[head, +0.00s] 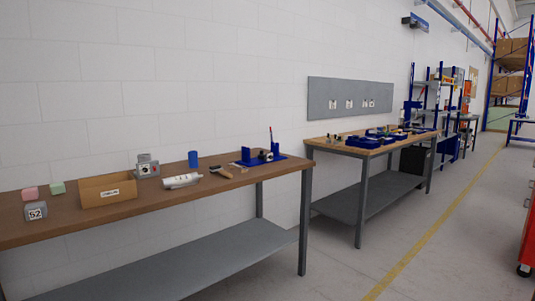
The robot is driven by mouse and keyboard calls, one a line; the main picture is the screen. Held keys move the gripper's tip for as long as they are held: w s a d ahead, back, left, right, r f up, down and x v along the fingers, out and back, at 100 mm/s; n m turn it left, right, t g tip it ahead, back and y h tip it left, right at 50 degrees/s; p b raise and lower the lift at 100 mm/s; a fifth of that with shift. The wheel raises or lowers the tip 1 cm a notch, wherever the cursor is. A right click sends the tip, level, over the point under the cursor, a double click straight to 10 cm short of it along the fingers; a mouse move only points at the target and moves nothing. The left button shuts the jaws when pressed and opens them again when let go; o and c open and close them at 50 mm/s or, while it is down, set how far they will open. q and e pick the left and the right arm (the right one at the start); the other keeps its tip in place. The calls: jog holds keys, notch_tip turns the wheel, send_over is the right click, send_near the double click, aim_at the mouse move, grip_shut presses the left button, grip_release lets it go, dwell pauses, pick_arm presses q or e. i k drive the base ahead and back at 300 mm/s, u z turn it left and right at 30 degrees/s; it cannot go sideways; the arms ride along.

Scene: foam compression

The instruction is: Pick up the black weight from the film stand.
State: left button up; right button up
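On the right end of the brown workbench, a small blue stand (246,155) has an upright part and a flat base. Small dark pieces (266,155) sit on or against it. They are too small for me to tell whether one is the black weight, or whether this is the film stand. Neither of my grippers is in view.
The brown workbench (140,217) also holds a cardboard tray (108,191), a grey block marked 52 (36,212), pink and green blocks, a grey device (148,166) and a blue cylinder (193,159). A second bench stands beyond.

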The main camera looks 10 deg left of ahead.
aim_at(261, 156)
jog(key=i, duration=3.25)
jog(key=u, duration=0.85)
